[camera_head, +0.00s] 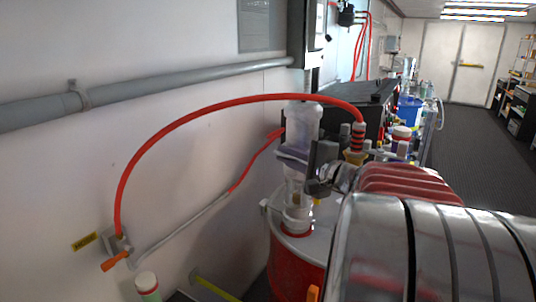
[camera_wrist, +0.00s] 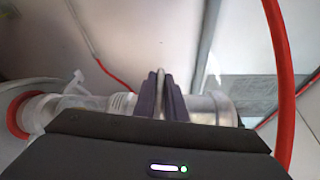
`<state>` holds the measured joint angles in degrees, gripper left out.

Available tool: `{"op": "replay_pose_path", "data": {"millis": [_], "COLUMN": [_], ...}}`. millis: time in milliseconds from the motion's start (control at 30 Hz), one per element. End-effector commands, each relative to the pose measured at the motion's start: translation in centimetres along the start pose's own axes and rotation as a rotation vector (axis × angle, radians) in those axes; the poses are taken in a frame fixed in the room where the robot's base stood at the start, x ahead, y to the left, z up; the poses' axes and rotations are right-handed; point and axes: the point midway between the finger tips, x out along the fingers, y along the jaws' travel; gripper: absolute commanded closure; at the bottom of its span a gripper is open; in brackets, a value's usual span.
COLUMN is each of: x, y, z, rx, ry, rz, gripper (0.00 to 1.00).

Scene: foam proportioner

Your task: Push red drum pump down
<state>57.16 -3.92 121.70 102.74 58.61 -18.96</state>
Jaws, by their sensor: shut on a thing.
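The red drum (camera_head: 290,275) stands at the lower middle of the head view, with a pale lid. The drum pump (camera_head: 297,212), a whitish translucent upright body, rises from the lid through a red collar. My gripper (camera_head: 297,158) is shut around the upper part of the pump, coming from the right. In the wrist view the gripper (camera_wrist: 161,95) has its dark fingers across the pump body (camera_wrist: 105,102), which lies sideways in the picture. The red collar (camera_wrist: 22,115) shows at the left. My arm hides the drum's right side.
A red hose (camera_head: 190,112) arches from a wall valve with an orange handle (camera_head: 115,262) over the pump. A grey pipe (camera_head: 150,84) runs along the wall. Drums and containers (camera_head: 410,108) line the wall behind. The aisle floor (camera_head: 480,145) at right is clear.

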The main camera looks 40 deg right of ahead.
Motion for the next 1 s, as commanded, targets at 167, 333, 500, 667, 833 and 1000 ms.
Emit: {"op": "replay_pose_path", "data": {"millis": [167, 333, 500, 667, 833, 1000], "x": [0.0, 0.0, 0.0, -0.3, -1.4, -3.6], "y": [1.1, 1.0, 0.7, 0.6, 0.5, 0.5], "z": [-0.1, -0.1, -0.2, -0.2, -0.2, -0.3], "rx": [0.008, 0.007, 0.005, 0.004, 0.002, 0.004], "ry": [0.000, 0.001, 0.002, 0.003, 0.003, 0.006], "rz": [0.020, 0.017, 0.013, 0.011, 0.009, 0.008], "gripper": [0.83, 0.72, 0.71, 0.71, 0.71, 0.71]}}
